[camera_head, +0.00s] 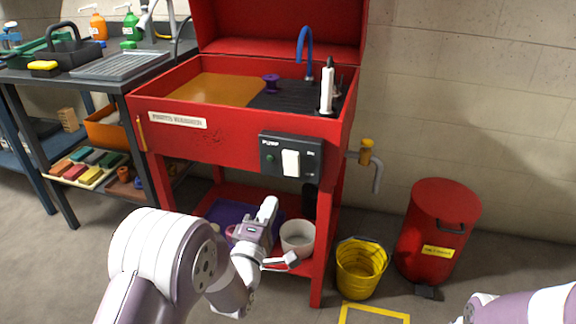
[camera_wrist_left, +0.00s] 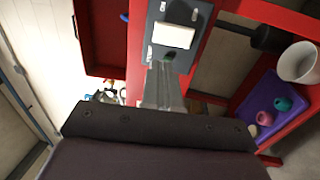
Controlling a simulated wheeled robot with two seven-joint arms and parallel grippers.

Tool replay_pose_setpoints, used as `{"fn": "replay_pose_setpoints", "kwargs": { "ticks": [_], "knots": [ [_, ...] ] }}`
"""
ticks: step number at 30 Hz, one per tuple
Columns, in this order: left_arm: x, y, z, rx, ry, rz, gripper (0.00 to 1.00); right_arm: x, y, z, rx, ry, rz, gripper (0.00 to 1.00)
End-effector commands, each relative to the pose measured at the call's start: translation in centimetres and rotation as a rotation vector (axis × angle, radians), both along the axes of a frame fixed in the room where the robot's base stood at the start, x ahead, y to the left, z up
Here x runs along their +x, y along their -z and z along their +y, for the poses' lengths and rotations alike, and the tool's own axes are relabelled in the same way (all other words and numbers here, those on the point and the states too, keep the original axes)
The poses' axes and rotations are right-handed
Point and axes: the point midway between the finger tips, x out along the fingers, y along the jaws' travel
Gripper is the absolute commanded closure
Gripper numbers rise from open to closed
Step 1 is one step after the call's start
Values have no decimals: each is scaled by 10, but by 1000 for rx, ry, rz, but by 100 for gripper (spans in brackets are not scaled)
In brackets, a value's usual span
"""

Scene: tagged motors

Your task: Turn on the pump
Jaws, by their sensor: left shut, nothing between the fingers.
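The dark pump panel (camera_head: 278,168), with PUMP lettering, is on the front of the red parts washer (camera_head: 225,148). It carries a large white rocker switch (camera_head: 290,163) and a small green dot at its left. In the left wrist view, the panel (camera_wrist_left: 157,12) and white switch (camera_wrist_left: 174,36) are just beyond the fingertips. My left gripper (camera_head: 268,206) is below the panel, fingers shut and empty, pointing up towards it; its fingers also show in the wrist view (camera_wrist_left: 165,75). Any contact with the panel cannot be told. My right gripper is out of view; only part of that arm shows.
A yellow bucket (camera_head: 361,268) and a red lidded bin (camera_head: 437,230) stand on the floor at the right. A drain tap (camera_head: 367,152) sticks out right of the panel. A workbench (camera_head: 110,85) is at the left.

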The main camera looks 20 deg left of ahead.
Motion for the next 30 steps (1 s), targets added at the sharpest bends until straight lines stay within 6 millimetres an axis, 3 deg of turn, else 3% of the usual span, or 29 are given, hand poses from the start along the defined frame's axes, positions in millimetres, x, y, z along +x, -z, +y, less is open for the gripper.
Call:
{"fn": "replay_pose_setpoints", "kwargs": {
  "ticks": [5, 21, 30],
  "knots": [
    [11, 0, 0, 1, 0, -1, 100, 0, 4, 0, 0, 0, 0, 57],
    [117, -15, -4, 2, 0, 0, 100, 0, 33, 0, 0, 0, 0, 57],
    [138, -21, -5, 2, 0, 2, 100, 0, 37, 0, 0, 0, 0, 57]
  ]
}}
